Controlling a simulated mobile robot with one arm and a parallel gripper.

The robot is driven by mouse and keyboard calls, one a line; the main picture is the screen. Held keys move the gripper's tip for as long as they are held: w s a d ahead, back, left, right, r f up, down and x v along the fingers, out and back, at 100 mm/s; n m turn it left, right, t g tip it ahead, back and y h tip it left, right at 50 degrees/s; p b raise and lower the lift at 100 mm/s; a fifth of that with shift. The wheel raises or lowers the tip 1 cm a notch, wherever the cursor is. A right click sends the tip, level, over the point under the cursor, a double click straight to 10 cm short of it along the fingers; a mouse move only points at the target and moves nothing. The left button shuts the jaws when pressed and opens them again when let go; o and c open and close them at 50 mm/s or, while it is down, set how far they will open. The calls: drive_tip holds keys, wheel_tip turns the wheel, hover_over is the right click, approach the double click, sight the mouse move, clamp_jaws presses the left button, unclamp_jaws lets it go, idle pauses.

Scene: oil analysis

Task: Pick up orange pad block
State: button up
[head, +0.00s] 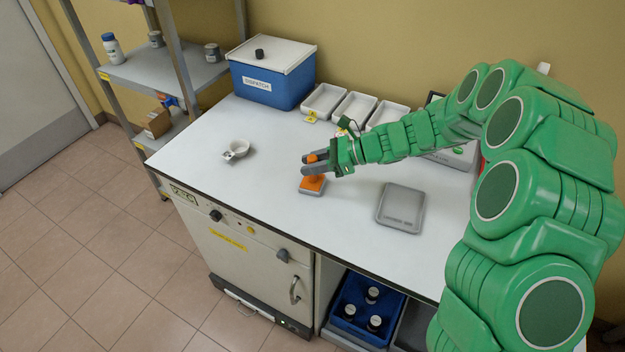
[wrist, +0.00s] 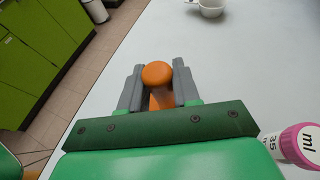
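The orange pad block (head: 312,187) has an orange body with a rounded knob on top and a pale grey base. It stands on the white bench top, near the middle of the bench. My gripper (head: 316,163) reaches in from the right at knob height, with its grey fingers on both sides of the knob. In the wrist view the orange knob (wrist: 157,73) sits between the two fingertips (wrist: 159,88). The fingers are very close to the knob; I cannot tell if they press on it. The lower block is mostly hidden there.
A grey scale-like plate (head: 401,207) lies to the right. Behind are a blue dispatch box (head: 262,88) and white trays (head: 323,102). A pink-capped bottle (wrist: 300,145) shows at the wrist view's right. The bench between block and mortar is clear.

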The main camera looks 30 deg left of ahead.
sight(313, 157)
clamp_jaws()
drive_tip(key=shift+r, duration=0.15)
drive_tip(key=shift+r, duration=0.25)
wheel_tip(313, 157, up, 2)
drive_tip(key=shift+r, duration=0.15)
drive_tip(key=s+d+r, duration=0.9)
drive_tip(key=s+r, duration=0.1)
drive_tip(key=shift+s+d, duration=0.15)
drive_tip(key=shift+s, duration=0.1)
